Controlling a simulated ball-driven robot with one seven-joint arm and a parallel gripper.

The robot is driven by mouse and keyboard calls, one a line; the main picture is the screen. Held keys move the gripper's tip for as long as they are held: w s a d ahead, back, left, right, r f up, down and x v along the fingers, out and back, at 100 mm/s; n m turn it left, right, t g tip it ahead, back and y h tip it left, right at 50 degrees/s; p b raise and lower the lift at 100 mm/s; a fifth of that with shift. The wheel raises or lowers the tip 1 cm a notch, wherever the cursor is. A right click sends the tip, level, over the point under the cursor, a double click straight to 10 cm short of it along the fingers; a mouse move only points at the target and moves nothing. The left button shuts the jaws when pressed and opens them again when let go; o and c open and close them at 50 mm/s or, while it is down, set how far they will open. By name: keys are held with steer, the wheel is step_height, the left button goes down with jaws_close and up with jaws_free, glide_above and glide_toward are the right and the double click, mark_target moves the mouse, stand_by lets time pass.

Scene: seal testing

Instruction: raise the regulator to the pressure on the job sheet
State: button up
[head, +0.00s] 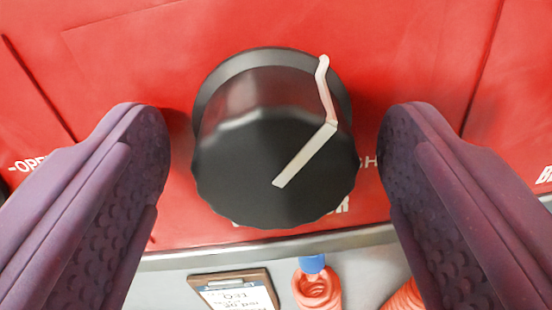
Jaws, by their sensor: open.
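The regulator knob (235,165) is black and round with a scalloped edge, mounted on a red panel. A white pointer line (305,155) runs from near its centre across the face and up its side, toward the upper right. My gripper (272,145) is open, with one purple textured finger on each side of the knob. There is a gap between each finger and the knob, and neither appears to touch it. The job sheet may be the clipboard (235,290) at the bottom, but its text is upside down and cut off. No pressure reading is legible.
The red panel (420,50) fills most of the view, with white lettering partly hidden by the knob and fingers. A grey edge (200,257) borders it below.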

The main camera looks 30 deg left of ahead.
steer(key=v, duration=0.7)
steer(key=shift+s+d+b, duration=0.25)
steer(key=shift+s+b, duration=0.1)
steer(key=shift+b, duration=0.05)
stand_by(1.2)
